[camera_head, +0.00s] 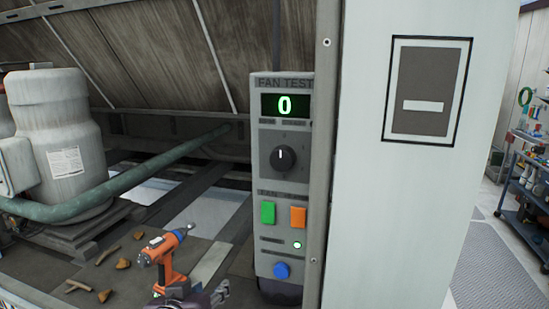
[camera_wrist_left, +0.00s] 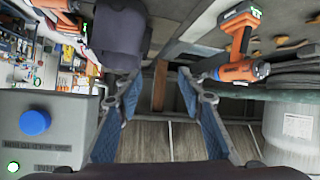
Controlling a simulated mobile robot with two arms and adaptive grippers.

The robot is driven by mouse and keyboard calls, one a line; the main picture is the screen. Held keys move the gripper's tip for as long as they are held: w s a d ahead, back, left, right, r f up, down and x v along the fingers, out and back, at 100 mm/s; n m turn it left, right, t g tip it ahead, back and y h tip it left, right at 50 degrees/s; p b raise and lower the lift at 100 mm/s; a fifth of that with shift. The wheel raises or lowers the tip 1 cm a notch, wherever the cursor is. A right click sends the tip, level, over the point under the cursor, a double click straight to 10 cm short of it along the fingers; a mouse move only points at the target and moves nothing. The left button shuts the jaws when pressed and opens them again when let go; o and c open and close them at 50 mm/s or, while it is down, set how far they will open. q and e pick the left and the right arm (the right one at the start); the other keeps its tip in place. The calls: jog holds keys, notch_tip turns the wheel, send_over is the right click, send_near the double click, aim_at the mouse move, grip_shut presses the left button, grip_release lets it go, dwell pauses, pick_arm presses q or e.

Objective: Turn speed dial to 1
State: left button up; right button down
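The speed dial (camera_head: 283,158) is a dark round knob on the grey FAN TEST panel (camera_head: 260,215); its white mark points about straight up. The green display (camera_head: 285,106) above it reads 0. The labels around the dial are too small to read. My left gripper (camera_head: 208,293) is at the bottom of the head view, low and left of the panel, well below the dial and apart from it. In the left wrist view its fingers (camera_wrist_left: 160,105) are spread with nothing between them. The dial is not visible there. My right gripper is not in view.
Below the dial are a green button (camera_head: 268,213), an orange button (camera_head: 298,217) and a blue button (camera_head: 282,271), which also shows in the wrist view (camera_wrist_left: 34,122). An orange drill (camera_head: 158,256) stands beside my left gripper. A pale post (camera_head: 420,220) stands right of the panel.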

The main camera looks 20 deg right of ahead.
pick_arm(q)
jog(key=s+d+r+m+t+h, duration=0.1)
jog(key=s+d+r, duration=0.15)
jog(key=r, duration=0.65)
jog(key=s+d+r+m+t+h, duration=0.1)
jog(key=s+d+r, duration=0.15)
jog(key=r, duration=0.65)
jog(key=m+t+h+p, duration=0.2)
jog(key=h, duration=0.1)
send_near(280, 159)
jog(key=x, duration=0.2)
jog(key=p+x, duration=0.2)
jog(key=x, duration=0.4)
jog(key=shift+r, duration=0.15)
jog(key=shift+w+d, duration=0.2)
jog(key=shift+c, duration=0.6)
jog(key=c, duration=0.7)
